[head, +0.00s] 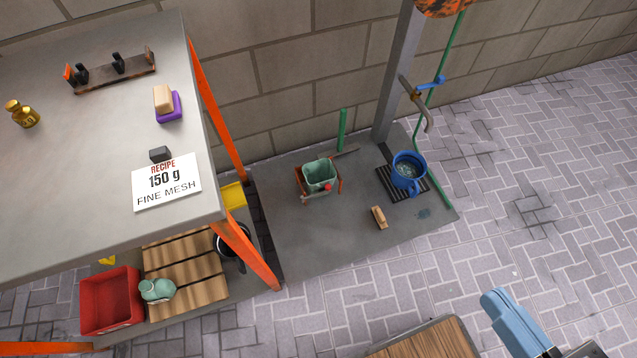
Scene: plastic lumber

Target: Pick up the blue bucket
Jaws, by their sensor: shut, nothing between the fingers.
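The blue bucket (402,181) stands upright in the head view, right of centre. It has a round open top and holds something greyish. It stands on a dark slatted grate (388,183) near the right side of a grey floor slab. A blue-handled tap (424,93) on a post is above and behind it. A light blue part of my arm shows at the bottom right, well apart from the bucket. My gripper's fingers are not in view.
A green container (320,176) in a reddish frame and a small brush (379,217) are on the slab (300,245). A green hose (436,178) runs beside the bucket. A workbench (70,180) with orange legs stands left. Paved floor (500,220) lies clear to the right.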

